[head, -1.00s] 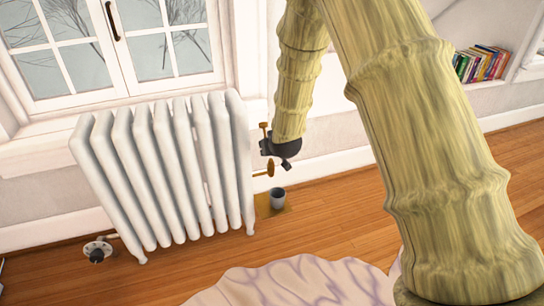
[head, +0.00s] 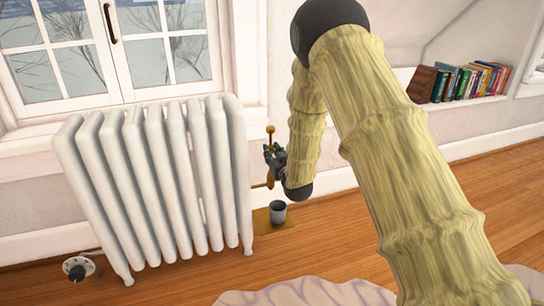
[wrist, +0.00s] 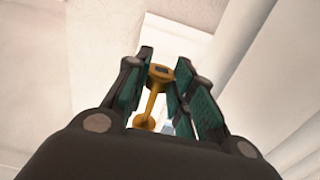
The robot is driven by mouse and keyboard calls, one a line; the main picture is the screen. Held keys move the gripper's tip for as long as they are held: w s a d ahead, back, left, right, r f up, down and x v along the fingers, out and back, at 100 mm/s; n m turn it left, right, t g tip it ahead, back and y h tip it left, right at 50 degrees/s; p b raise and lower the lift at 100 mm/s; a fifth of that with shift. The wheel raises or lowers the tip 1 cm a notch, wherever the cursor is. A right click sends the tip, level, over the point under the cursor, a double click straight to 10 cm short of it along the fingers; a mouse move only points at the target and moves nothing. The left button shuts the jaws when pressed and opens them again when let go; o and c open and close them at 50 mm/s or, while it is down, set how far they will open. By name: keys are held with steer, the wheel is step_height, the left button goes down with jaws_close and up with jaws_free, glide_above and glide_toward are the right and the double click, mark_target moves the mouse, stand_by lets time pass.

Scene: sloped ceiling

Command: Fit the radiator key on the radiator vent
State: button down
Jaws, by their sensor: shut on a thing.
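The white radiator (head: 165,185) stands below the window. A brass fitting, which looks like the vent (head: 260,185), sticks out from its right side and ends in a round part close to my gripper. My gripper (head: 272,155) is beside the radiator's right end, above this fitting. A brass key (head: 270,131) stands roughly upright out of the gripper. In the wrist view the key (wrist: 152,100) lies between the green-padded fingers of my gripper (wrist: 165,85), its head with a dark square hole facing the camera. The fingers are shut on it. I see no contact between key and vent.
A grey cup (head: 278,211) stands on a mustard mat (head: 262,222) below the gripper. A valve (head: 77,268) is at the radiator's lower left. Books (head: 470,82) sit in a wall niche at right. A pale patterned rug (head: 330,293) lies in front.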

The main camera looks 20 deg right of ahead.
steer(key=shift+f+p, duration=0.1)
steer(key=shift+p, duration=0.2)
steer(key=shift+f+b, duration=0.95)
steer(key=shift+f, duration=1.95)
steer(key=shift+f, duration=0.25)
steer(key=shift+f, duration=0.85)
steer(key=shift+s+f+b, duration=0.2)
steer(key=shift+f+b, duration=0.1)
steer(key=shift+f, duration=0.2)
steer(key=shift+r+p, duration=0.4)
steer(key=shift+p, duration=0.25)
